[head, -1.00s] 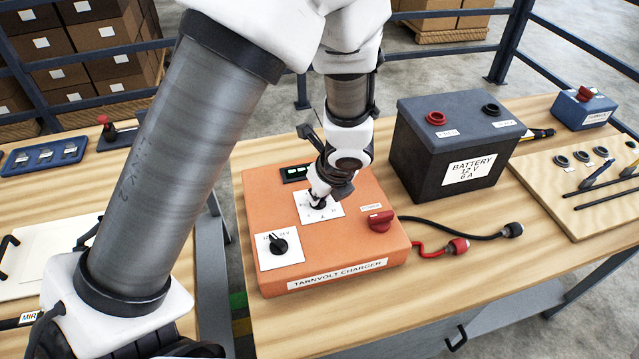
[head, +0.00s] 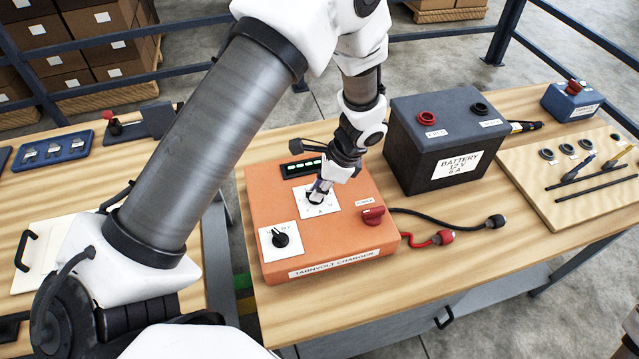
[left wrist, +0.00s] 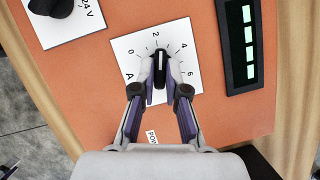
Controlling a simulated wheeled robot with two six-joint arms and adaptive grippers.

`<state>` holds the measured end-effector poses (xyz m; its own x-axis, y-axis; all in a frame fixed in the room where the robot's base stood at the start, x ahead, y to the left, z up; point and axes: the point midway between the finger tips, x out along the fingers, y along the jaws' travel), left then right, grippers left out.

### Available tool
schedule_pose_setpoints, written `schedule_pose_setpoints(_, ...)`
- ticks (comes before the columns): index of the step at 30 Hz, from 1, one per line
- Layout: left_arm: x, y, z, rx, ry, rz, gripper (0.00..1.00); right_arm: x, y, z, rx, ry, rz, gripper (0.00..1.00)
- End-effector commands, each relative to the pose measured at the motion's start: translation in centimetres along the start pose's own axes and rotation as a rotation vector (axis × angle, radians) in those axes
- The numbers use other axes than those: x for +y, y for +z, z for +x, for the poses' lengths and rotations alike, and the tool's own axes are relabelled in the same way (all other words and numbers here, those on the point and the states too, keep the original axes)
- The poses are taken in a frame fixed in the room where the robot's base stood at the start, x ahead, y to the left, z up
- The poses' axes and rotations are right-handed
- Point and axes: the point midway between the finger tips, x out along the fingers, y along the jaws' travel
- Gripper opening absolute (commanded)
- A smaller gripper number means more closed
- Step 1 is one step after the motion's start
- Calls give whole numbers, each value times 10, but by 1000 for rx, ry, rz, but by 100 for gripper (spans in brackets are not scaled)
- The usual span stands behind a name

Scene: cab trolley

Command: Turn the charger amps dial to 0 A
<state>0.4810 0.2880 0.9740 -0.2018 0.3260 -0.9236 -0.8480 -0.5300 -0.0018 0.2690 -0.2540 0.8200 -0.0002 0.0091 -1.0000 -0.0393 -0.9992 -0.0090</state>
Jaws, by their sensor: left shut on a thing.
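The orange charger (head: 345,235) lies flat on the wooden bench. Its amps dial (left wrist: 160,68) is a black knob on a white plate marked A, 0, 2, 4 and 6, clear in the left wrist view. The knob's white line points up in that view, close to the 2 and right of it, away from the 0. My left gripper (head: 320,190) comes down on this dial, and in the left wrist view its fingers (left wrist: 161,78) are shut on the knob from both sides. In the head view the gripper largely hides the knob. My right gripper is not in view.
A second black dial (head: 280,238) sits at the charger's front left and a red knob (head: 373,215) at its right. A lit display (head: 303,167) is behind the amps dial. The dark battery (head: 435,150) stands close on the right. Red and black clamps (head: 445,237) lie nearby.

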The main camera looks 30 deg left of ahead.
Motion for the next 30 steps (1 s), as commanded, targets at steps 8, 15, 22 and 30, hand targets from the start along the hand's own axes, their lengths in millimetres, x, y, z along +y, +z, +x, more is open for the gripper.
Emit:
schedule_pose_setpoints(8,0,1,1,-4,106,-242,0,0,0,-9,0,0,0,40)
schedule_pose_setpoints(15,0,2,2,-5,195,-452,0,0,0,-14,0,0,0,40)
schedule_pose_setpoints(22,0,2,3,-8,279,-652,0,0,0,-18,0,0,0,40)
schedule_pose_setpoints(30,-1,3,3,-9,362,-855,0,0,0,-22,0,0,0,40)
